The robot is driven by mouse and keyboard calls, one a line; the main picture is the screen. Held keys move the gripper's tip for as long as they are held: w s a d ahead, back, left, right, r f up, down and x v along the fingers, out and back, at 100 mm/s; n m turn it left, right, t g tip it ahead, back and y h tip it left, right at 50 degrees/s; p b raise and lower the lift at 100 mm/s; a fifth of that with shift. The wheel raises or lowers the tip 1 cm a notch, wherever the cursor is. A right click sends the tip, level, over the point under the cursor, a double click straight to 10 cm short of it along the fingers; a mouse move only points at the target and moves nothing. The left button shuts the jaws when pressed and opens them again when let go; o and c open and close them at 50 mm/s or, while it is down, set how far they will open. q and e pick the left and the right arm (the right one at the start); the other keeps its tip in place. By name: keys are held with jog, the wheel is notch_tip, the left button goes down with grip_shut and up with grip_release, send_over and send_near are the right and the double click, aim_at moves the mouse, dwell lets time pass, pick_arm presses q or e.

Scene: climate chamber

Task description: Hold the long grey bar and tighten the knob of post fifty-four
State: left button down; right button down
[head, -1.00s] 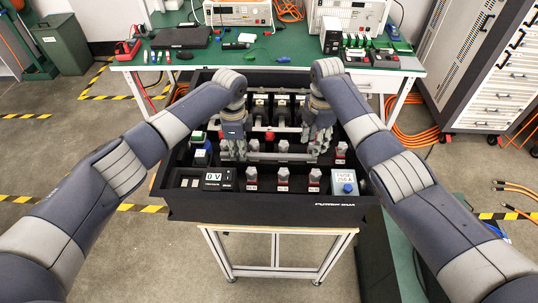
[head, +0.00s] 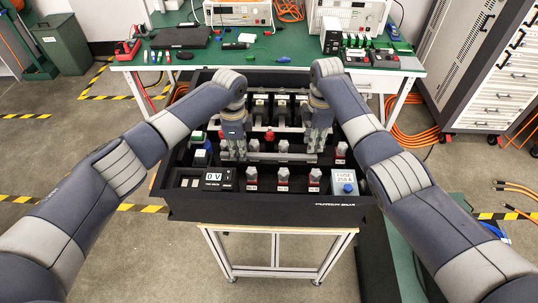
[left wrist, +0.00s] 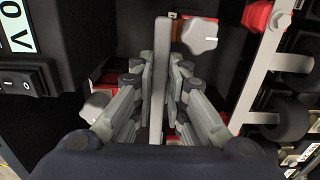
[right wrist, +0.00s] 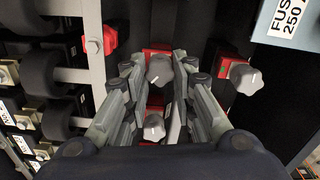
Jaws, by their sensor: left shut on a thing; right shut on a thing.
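The long grey bar (head: 270,157) lies across the black box, between my two grippers. My left gripper (head: 236,155) is shut on it near its left end. In the left wrist view the bar (left wrist: 160,70) runs between the fingers (left wrist: 160,75). My right gripper (head: 316,155) points down at the box. In the right wrist view its fingers (right wrist: 158,75) are shut around a grey knob (right wrist: 158,70) above a red base. Another knob (right wrist: 154,127) shows nearer the palm. I cannot read a post number, and the fingers hide parts of the posts.
A front row of knobs (head: 283,174) stands between the 0 V meter (head: 213,177) and the fuse block (head: 343,181). A second grey bar (right wrist: 96,60) and black cylindrical parts (right wrist: 60,90) lie close to my right fingers. The green bench (head: 270,57) stands behind.

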pick_arm(q)
jog(key=shift+w+a+r, duration=0.1)
jog(key=shift+w+r, duration=0.15)
jog(key=shift+w, duration=0.05)
pick_arm(e)
jog(key=m, duration=0.8)
jog(key=shift+r, duration=0.1)
jog(key=shift+m, duration=1.1)
jog(key=c, duration=1.2)
grip_release()
jog(key=shift+c, duration=0.2)
notch_tip(320, 180, up, 12)
